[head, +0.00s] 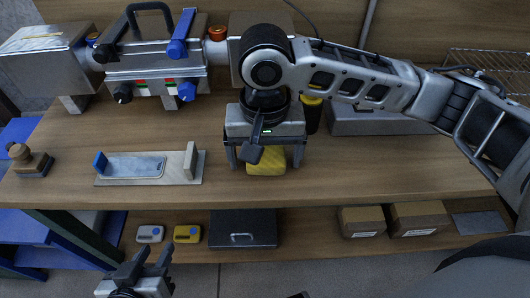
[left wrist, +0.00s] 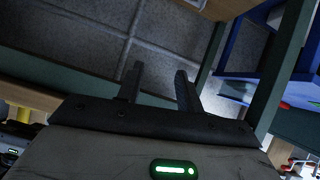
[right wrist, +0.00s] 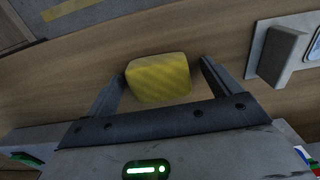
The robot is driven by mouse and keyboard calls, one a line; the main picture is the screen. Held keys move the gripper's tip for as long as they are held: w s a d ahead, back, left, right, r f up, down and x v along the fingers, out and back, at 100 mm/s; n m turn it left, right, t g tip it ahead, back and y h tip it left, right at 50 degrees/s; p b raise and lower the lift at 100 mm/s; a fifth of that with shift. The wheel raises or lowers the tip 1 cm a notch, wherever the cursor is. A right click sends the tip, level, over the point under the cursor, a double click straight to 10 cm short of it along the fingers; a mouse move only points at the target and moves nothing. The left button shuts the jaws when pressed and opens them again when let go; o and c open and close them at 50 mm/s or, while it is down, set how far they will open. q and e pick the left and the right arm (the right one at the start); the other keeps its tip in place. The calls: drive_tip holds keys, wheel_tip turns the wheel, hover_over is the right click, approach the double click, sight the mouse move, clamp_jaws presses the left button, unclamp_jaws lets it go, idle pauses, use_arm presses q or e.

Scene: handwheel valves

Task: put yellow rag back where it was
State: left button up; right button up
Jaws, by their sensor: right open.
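The yellow rag (head: 266,162) lies on the wooden bench top near its front edge, as a small rounded block. It also shows in the right wrist view (right wrist: 158,80), between the fingers of my right gripper (right wrist: 162,74), with a gap on each side. My right gripper also shows in the head view (head: 265,160); it is open and points down, its body hiding the rag's rear part. My left gripper (head: 138,264) is open and empty, low in front of the bench. In the left wrist view its fingers (left wrist: 158,82) are apart over the floor.
A metal plate (head: 190,180) with a blue end block and a pale flat device lies left of the rag. A wooden stamp-like piece (head: 28,160) sits further left. Metal machinery (head: 155,65) stands behind. The lower shelf holds a dark case (head: 243,230) and cardboard boxes (head: 418,218).

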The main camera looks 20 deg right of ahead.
sight(265, 156)
use_arm(q)
drive_tip(key=p, duration=0.3)
drive_tip(key=shift+a+r, duration=0.15)
drive_tip(key=shift+r, duration=0.25)
use_arm(e)
wheel_tip(265, 156, up, 12)
drive_tip(key=shift+r, duration=0.1)
